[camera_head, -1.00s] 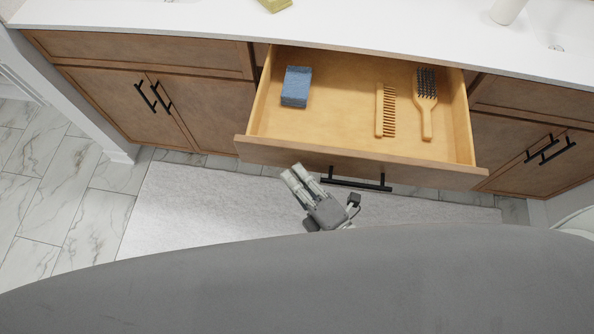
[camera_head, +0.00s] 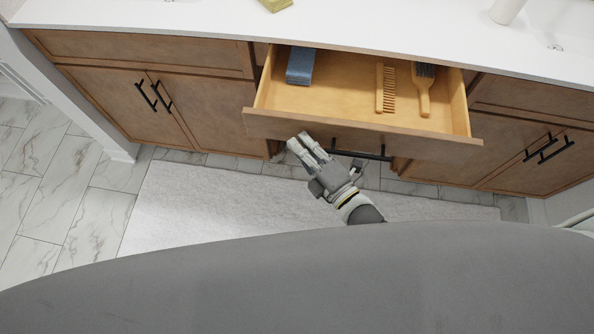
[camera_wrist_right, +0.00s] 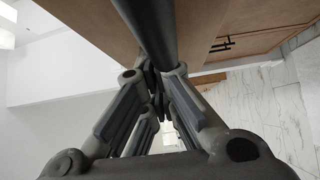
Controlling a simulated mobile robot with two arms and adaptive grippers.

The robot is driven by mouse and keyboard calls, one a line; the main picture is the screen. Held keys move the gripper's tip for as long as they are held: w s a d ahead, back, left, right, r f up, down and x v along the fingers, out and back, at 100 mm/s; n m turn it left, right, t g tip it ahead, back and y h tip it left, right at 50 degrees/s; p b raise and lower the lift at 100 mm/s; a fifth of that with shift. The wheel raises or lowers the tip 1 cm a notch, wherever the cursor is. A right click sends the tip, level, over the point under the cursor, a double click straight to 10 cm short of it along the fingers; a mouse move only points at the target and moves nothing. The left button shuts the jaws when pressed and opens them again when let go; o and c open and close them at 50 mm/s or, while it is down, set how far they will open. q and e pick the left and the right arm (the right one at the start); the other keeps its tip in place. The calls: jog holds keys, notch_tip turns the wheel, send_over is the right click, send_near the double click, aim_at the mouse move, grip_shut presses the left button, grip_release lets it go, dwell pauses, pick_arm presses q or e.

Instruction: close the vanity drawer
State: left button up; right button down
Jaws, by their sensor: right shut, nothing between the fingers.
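The vanity drawer (camera_head: 364,136) is partly open, sticking out below the white counter. Its front carries a black bar handle (camera_head: 362,154). Inside lie a blue block (camera_head: 300,66), a wooden comb (camera_head: 386,88) and a wooden brush (camera_head: 423,92), their far ends close to or under the counter edge. My right gripper (camera_head: 299,142) is shut and empty, its fingertips at the lower edge of the drawer front, left of the handle. In the right wrist view, the shut fingers (camera_wrist_right: 158,100) are close to a dark bar and the wooden front. Whether they touch cannot be told. My left gripper is not seen.
Closed cabinet doors with black handles flank the drawer on the left (camera_head: 150,105) and right (camera_head: 545,160). A light rug (camera_head: 200,205) lies on the marble tile floor in front. A yellow item (camera_head: 276,4) sits on the white counter (camera_head: 400,30).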

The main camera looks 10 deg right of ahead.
aim_at(315, 78)
jog(key=w+d+b, duration=0.1)
jog(key=w+d, duration=0.1)
jog(key=w, duration=0.5)
jog(key=w+d+b, duration=0.2)
jog(key=w, duration=0.5)
jog(key=w+d+b, duration=0.1)
jog(key=w+d, duration=0.1)
jog(key=w, duration=0.5)
jog(key=shift+f, duration=0.1)
jog(key=shift+w+d+b, duration=0.15)
jog(key=shift+w+b, duration=0.15)
jog(key=shift+w, duration=0.15)
jog(key=shift+d+r, duration=0.1)
jog(key=shift+r, duration=0.1)
jog(key=shift+w+r, duration=0.1)
jog(key=shift+r, duration=0.05)
